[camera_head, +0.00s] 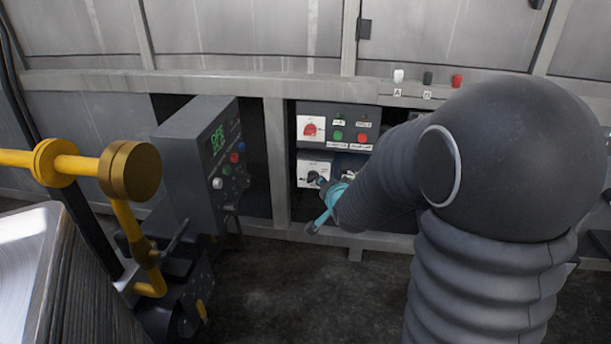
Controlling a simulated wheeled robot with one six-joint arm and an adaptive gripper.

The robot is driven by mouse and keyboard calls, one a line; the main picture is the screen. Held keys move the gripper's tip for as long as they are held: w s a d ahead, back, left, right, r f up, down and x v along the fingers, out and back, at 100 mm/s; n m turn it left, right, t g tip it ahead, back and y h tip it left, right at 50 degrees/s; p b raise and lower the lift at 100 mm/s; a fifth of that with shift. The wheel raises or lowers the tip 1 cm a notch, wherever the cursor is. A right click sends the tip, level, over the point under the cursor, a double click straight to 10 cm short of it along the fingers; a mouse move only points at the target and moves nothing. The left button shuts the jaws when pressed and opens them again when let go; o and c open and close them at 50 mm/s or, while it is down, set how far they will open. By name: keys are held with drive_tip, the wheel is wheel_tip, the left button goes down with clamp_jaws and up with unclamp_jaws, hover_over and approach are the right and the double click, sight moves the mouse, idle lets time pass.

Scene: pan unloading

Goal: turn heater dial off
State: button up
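A control panel (345,112) sits in a recess of the grey wall, near the middle of the view. Its upper part has a red dial (310,129) on a white plate, with red and green buttons beside it. Below it is a second white plate (308,168) with a dark dial (314,177). I cannot read which dial is the heater's. My gripper (322,196), with teal parts, is at the lower dial, reaching in from the right. Its tips overlap the dial in the picture; contact is unclear. My dark arm hides the panel's lower right, and the finger opening cannot be made out.
A grey control box (205,150) with a green display and several knobs juts out left of the recess. Yellow pipework (75,165) and a metal bin edge (30,270) stand at the left. Several buttons (428,78) sit on the ledge above. The floor below is open.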

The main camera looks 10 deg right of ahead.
sight(313, 181)
drive_tip(key=w+f+m+t+b, duration=0.25)
drive_tip(key=w+f, duration=0.35)
drive_tip(key=f, duration=0.4)
drive_tip(key=shift+m+t+y, duration=0.25)
drive_tip(key=shift+m+y, duration=0.05)
drive_tip(key=shift+m, duration=0.15)
drive_tip(key=w, duration=0.4)
drive_tip(key=w+f, duration=0.1)
drive_tip(key=w, duration=0.4)
drive_tip(key=w+f, duration=0.1)
drive_tip(key=w, duration=0.3)
drive_tip(key=shift+w+a+f, duration=0.2)
drive_tip(key=shift+a+f, duration=0.05)
drive_tip(key=shift+a, duration=0.05)
clamp_jaws()
